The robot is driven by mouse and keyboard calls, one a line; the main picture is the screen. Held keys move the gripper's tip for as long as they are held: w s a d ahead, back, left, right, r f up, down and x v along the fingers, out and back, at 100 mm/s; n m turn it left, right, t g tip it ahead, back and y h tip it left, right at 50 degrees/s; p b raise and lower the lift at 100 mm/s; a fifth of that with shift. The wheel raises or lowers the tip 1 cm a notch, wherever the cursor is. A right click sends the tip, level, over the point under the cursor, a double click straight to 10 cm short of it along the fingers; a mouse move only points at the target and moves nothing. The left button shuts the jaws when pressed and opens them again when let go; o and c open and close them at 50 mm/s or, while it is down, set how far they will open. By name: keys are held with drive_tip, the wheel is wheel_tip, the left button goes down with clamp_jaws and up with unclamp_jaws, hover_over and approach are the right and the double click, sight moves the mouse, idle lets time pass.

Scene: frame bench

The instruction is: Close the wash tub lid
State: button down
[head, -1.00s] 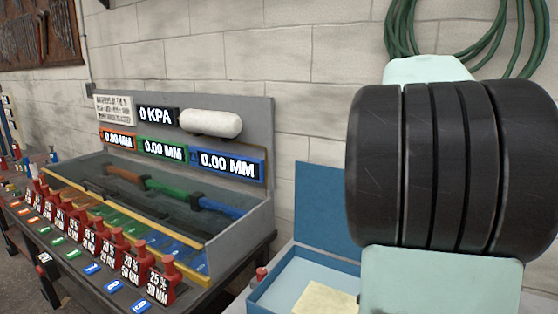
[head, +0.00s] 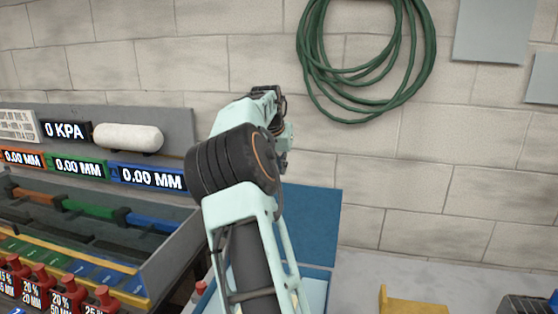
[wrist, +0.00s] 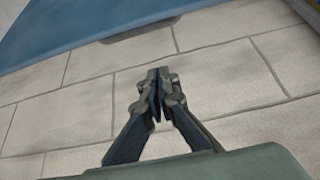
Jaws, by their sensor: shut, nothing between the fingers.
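The wash tub (head: 326,272) is a blue box at the bottom middle of the head view, partly behind my arm. Its blue lid (head: 318,225) stands open and upright at the tub's back, near the brick wall. A blue panel, apparently the lid, fills the upper left of the wrist view (wrist: 60,35), with a grey strip at its edge. My gripper (wrist: 158,78) is shut and empty in the wrist view, with the brick wall behind its fingertips and apart from the blue panel. In the head view my arm hides the fingers.
A test bench with a grey back panel (head: 180,120), readouts and a row of red weights (head: 62,302) stands at the left. A coiled green hose (head: 312,60) hangs on the wall. A yellow block (head: 412,307) lies right of the tub. The wall right of the lid is clear.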

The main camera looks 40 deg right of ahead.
drive_tip(key=shift+s+a+f+p, duration=0.1)
drive_tip(key=shift+s+a+f, duration=0.15)
drive_tip(key=shift+f, duration=0.5)
drive_tip(key=shift+s+a+f+p, duration=0.1)
drive_tip(key=shift+s+a+f, duration=0.1)
drive_tip(key=shift+f, duration=0.5)
drive_tip(key=shift+s+a+f+p, duration=0.15)
drive_tip(key=shift+a+f, duration=0.1)
drive_tip(key=shift+f, duration=0.5)
drive_tip(key=shift+f+b, duration=0.1)
drive_tip(key=shift+b, duration=0.3)
